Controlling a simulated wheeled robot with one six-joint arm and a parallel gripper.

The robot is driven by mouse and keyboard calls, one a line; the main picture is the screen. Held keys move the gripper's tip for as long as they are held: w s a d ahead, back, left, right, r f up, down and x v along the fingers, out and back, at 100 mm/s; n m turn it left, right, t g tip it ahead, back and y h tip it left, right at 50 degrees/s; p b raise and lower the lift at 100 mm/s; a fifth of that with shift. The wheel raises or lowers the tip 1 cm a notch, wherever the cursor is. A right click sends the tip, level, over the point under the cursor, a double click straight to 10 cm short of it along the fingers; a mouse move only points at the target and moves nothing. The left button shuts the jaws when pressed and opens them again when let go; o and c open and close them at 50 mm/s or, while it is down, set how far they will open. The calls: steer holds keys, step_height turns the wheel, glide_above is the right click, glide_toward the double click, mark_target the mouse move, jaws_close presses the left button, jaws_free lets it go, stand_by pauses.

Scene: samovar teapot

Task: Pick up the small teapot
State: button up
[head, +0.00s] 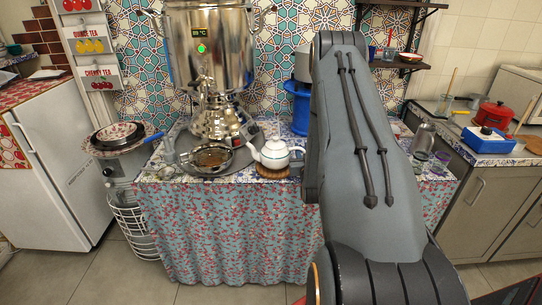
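The small teapot (275,154) is white with a rounded body, a lid, a spout pointing left and a handle on its right side. It stands upright on a brown round mat (272,173) near the front edge of the table. My gripper does not show. The arm hides the part of the table behind it.
A large steel samovar (211,55) stands behind and left of the teapot. A pan (208,158) sits on a round tray just left of the teapot's spout. A flowered cloth (230,230) hangs down the front.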

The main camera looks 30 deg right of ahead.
jaws_close()
steer(key=shift+r, duration=0.15)
